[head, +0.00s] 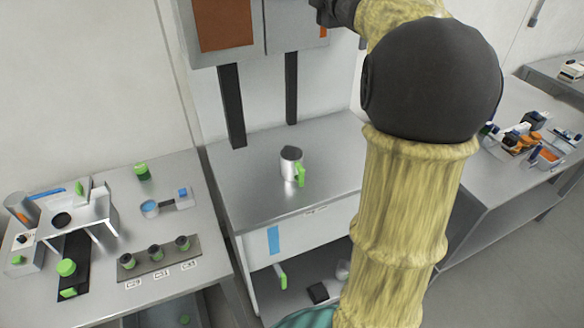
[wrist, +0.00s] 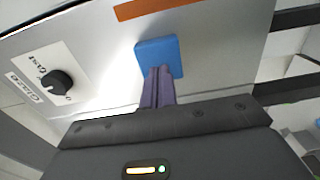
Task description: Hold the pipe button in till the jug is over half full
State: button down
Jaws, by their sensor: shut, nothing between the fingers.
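The jug (head: 289,165), a light cylinder with a green handle, stands upright on the metal counter below the wall cabinet. Its top looks dark, and its fill level cannot be told. In the wrist view, a blue square button (wrist: 150,49) sits on the cabinet's pale metal face. My gripper's narrow purple fingers (wrist: 159,72) are shut and empty, with their tips over the lower part of the button. I cannot tell whether they touch it or press it in. In the head view, my arm reaches up to the cabinet, and the fingertips and button are hidden.
A black knob (wrist: 57,82) on a labelled plate is left of the button, and an orange strip (wrist: 150,9) is above it. The wall cabinet (head: 265,45) has dark posts below it. A side table (head: 205,290) holds green-topped items. Counter around the jug is clear.

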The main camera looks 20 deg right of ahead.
jog(key=shift+w+p, duration=0.45)
jog(key=shift+w, duration=1.1)
dwell(6.5)
